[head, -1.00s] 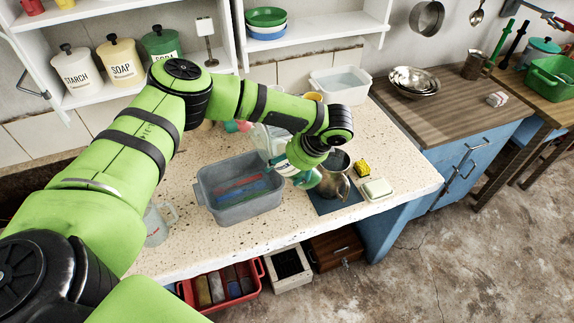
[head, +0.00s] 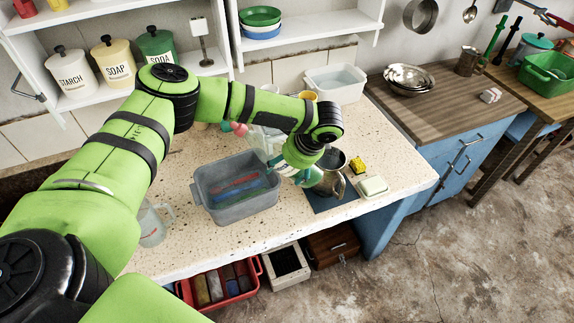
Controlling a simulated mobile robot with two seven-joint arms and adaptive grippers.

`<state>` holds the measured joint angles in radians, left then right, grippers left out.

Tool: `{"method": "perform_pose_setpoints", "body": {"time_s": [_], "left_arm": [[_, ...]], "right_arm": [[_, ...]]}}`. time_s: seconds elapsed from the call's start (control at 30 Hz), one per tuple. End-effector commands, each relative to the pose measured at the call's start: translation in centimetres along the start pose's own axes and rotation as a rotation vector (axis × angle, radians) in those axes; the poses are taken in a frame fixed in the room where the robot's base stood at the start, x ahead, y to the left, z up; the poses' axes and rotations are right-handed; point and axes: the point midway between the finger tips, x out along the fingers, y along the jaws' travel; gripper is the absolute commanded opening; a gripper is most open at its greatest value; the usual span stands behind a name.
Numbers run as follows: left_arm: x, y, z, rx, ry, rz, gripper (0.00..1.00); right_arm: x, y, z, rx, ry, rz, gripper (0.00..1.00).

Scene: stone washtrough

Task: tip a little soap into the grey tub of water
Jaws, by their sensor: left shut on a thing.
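The grey tub (head: 207,200) stands upright on the speckled counter, with water and red and blue things inside. My left gripper (head: 288,167) is just right of the tub's back right corner, above the counter. It is shut on a pale bottle with teal parts (head: 302,179); the hand and wrist hide much of it. I cannot tell whether anything runs from it. A cream canister marked SOAP (head: 117,68) stands on the shelf at the upper left. My right gripper is not in view.
A metal jug (head: 329,184) stands on a dark blue mat (head: 337,203) close right of the gripper. A yellow sponge (head: 357,165) and a soap dish (head: 373,187) lie beside it. A clear measuring jug (head: 152,225) stands left of the tub. A white basin (head: 335,85) is behind.

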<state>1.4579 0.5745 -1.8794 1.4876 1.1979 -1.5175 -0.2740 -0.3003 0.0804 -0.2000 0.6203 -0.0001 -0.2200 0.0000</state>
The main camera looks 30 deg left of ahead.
Motion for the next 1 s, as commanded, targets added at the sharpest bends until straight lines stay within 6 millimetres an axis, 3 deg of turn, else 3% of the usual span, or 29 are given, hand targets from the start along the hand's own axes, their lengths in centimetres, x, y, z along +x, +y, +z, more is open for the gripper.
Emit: {"method": "perform_pose_setpoints", "body": {"time_s": [1.0], "left_arm": [[-0.03,-0.14,-0.95,-0.024,0.097,-0.01,0.33]], "right_arm": [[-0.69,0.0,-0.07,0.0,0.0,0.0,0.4]]}}
